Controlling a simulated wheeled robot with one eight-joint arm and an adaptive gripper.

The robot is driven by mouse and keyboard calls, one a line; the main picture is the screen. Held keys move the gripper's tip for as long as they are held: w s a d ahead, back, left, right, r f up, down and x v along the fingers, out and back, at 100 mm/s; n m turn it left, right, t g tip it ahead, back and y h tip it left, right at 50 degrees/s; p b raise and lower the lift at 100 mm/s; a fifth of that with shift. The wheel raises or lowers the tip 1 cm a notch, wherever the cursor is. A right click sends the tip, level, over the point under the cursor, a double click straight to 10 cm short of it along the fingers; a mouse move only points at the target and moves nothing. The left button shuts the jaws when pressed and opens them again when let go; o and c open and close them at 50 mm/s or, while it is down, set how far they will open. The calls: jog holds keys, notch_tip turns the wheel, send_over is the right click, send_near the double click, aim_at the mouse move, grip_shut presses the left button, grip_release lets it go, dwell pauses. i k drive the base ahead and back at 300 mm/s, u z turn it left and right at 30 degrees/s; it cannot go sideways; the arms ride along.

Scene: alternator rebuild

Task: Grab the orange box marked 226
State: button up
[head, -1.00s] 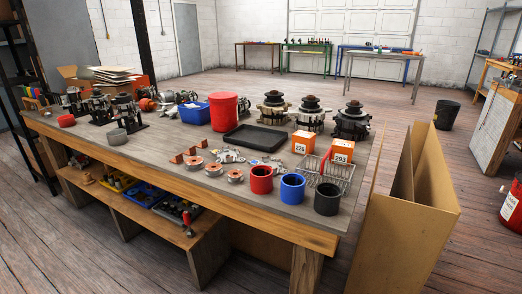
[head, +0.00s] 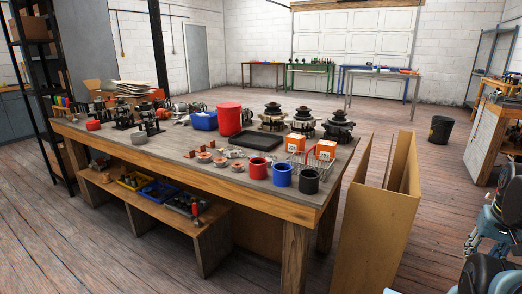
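The orange box marked 226 (head: 297,143) stands on the big wooden workbench (head: 190,168), toward its right end. Its label is small and hard to read now, but it is the left of two similar orange boxes; it was legible a second ago. The other orange box, marked 293 (head: 325,150), stands just to its right. A wire basket with a red handle (head: 309,158) is in front of and between them. Parts of my arm show at the lower right edge, well apart from the boxes. My gripper's fingers are not in view.
Red (head: 257,169), blue (head: 282,175) and black (head: 309,181) cups stand in front of the boxes. Alternator parts (head: 337,128) stand behind. A black tray (head: 255,140) lies to the left. A tall open cardboard box (head: 374,240) is at the bench's right end.

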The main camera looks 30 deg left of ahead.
aim_at(295, 142)
jog(key=u, duration=0.9)
jog(key=k, duration=1.05)
jog(key=u, duration=0.45)
jog(key=i, duration=1)
